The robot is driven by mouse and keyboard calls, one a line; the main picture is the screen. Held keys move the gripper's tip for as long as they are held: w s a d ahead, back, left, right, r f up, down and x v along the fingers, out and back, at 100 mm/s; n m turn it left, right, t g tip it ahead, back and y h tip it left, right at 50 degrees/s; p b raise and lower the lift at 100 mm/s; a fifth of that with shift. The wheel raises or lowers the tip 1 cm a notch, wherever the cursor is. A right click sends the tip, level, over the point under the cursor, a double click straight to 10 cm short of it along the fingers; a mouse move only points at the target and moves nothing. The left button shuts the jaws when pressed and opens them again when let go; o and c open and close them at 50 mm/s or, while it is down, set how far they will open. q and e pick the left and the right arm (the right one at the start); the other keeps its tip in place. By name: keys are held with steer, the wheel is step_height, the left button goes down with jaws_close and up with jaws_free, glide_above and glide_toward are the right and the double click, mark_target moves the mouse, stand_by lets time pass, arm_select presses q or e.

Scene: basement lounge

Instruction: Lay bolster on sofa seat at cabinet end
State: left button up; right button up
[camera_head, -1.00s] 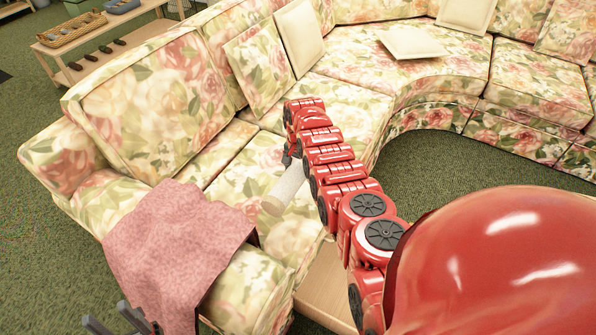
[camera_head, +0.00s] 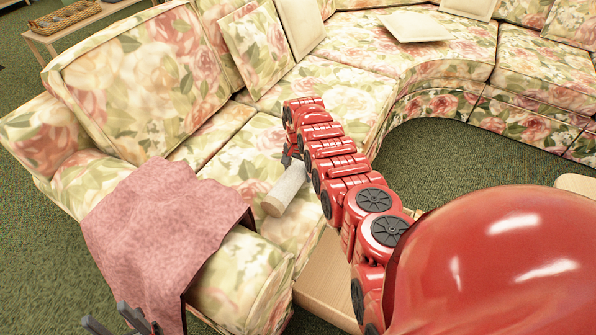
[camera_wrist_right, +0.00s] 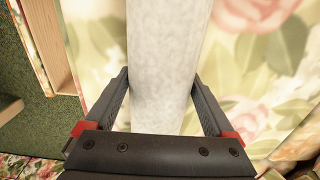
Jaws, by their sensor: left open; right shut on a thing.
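The bolster (camera_head: 287,190) is a pale grey-white cylinder with a tan end. My right gripper (camera_head: 293,158) is shut on it, above the near part of the floral sofa seat (camera_head: 248,165). In the right wrist view the bolster (camera_wrist_right: 168,60) runs between the two dark fingers (camera_wrist_right: 165,115), with floral fabric behind it. I cannot tell whether it touches the seat. My left gripper (camera_head: 120,322) is open and empty at the bottom left, beside the pink throw (camera_head: 160,230). Only its finger ends show.
The pink throw hangs over the near sofa arm (camera_head: 240,285). A light wooden cabinet-like piece (camera_head: 328,275) stands by that arm, partly hidden by my right arm. Floral and cream cushions (camera_head: 298,25) lean on the backrest. A cream cushion (camera_head: 415,26) lies on the far seat. Green carpet (camera_head: 470,165) is clear.

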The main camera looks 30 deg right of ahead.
mark_target(298, 164)
steer(key=shift+r, duration=0.1)
steer(key=o, duration=1.4)
steer(key=shift+c, duration=0.2)
step_height(298, 164, up, 6)
steer(key=p, duration=0.3)
step_height(298, 164, up, 11)
steer(key=p, duration=0.2)
steer(key=shift+r, duration=0.2)
